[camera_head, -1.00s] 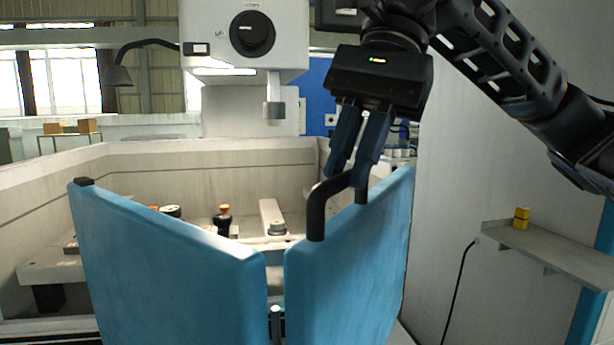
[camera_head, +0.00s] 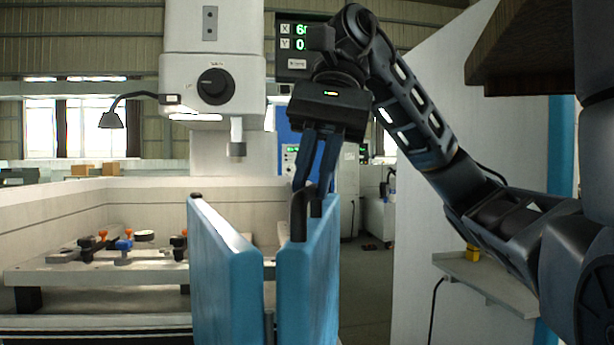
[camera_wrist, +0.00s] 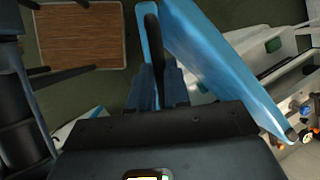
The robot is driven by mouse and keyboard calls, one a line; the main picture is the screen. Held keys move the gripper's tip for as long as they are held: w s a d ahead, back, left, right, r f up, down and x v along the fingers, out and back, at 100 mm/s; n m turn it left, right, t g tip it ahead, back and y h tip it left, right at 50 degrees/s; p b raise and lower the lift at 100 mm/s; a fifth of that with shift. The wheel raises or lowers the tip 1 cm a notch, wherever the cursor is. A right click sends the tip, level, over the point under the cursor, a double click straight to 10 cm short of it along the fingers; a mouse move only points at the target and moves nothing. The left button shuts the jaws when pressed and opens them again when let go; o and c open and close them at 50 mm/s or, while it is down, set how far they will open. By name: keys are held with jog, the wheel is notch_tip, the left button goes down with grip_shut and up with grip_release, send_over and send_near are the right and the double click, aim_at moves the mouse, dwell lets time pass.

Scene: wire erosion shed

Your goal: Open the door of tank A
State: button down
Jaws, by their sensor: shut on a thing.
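The tank's blue door is a pair of hinged panels, folded close to each other in the head view. The left panel (camera_head: 222,275) and the right panel (camera_head: 312,275) meet at a narrow gap with a hinge low down. My gripper (camera_head: 312,185) is shut on this handle from above. In the wrist view the handle (camera_wrist: 152,50) runs between my fingers, beside the blue panels (camera_wrist: 215,60). No tank letter is legible.
Inside the pale tank (camera_head: 60,215) is a work table (camera_head: 90,277) with several clamps. The machine head (camera_head: 212,85) hangs above. A small shelf (camera_head: 490,280) is at the right on a pale wall. Floor (camera_head: 370,290) shows clear right of the door.

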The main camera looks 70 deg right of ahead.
dwell(0.3)
jog(key=c, duration=1.1)
grip_release()
jog(key=shift+r, duration=0.15)
jog(key=w+v, duration=0.1)
jog(key=v, duration=0.6)
jog(key=shift+s+d+r+p, duration=0.2)
jog(key=shift+s+r+p, duration=0.1)
jog(key=shift+s, duration=0.25)
jog(key=shift+s+f, duration=0.1)
